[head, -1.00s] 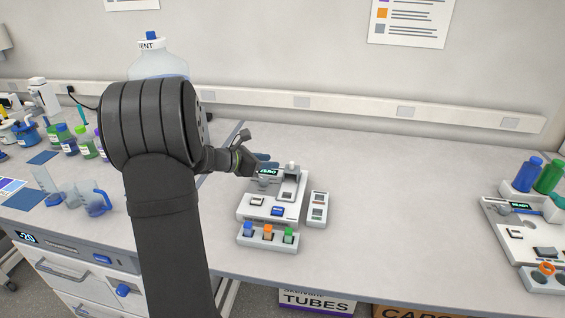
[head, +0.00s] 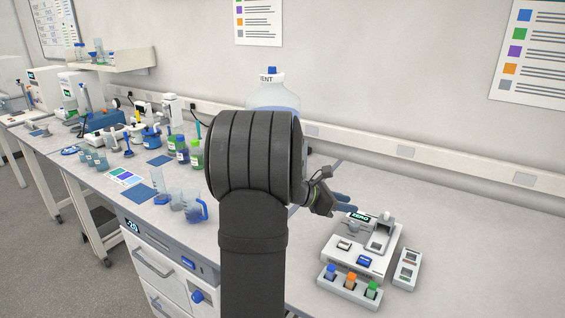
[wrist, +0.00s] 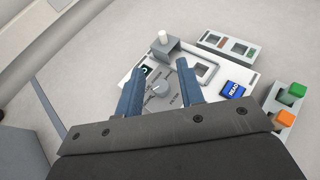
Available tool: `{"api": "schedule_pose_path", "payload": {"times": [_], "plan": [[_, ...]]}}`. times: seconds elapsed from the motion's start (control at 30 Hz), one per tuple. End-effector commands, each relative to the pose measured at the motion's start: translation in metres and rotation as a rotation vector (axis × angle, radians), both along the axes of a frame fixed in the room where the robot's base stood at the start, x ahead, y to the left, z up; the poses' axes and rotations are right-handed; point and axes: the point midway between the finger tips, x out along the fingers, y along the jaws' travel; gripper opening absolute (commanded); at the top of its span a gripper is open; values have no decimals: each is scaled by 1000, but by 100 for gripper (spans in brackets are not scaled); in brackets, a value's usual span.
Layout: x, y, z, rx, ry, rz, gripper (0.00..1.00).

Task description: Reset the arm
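My gripper (head: 342,207) is right of my large dark arm in the head view, just left of and above a white instrument (head: 338,256) whose display (head: 360,217) reads ZERO. In the wrist view my gripper (wrist: 162,82) shows two blue fingers spread apart, with nothing between them but the view of the instrument (wrist: 206,98) beyond. My arm hides part of the bench.
A rack with blue, orange and green caps (head: 349,287) stands before the instrument; a small grey block (head: 407,268) is to its right. A large bottle (head: 274,92) stands behind my arm. The bench at far right is clear.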

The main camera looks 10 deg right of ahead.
Motion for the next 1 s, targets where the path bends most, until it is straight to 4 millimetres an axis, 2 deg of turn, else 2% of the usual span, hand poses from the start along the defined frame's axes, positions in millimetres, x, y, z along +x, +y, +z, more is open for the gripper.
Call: {"api": "schedule_pose_path", "payload": {"times": [0.7,0.9,1.0], "plan": [[-1,-127,-53,0,2,-5,35],[-1,-151,-64,1,2,-3,35],[-4,-147,-63,0,2,-1,35]]}}
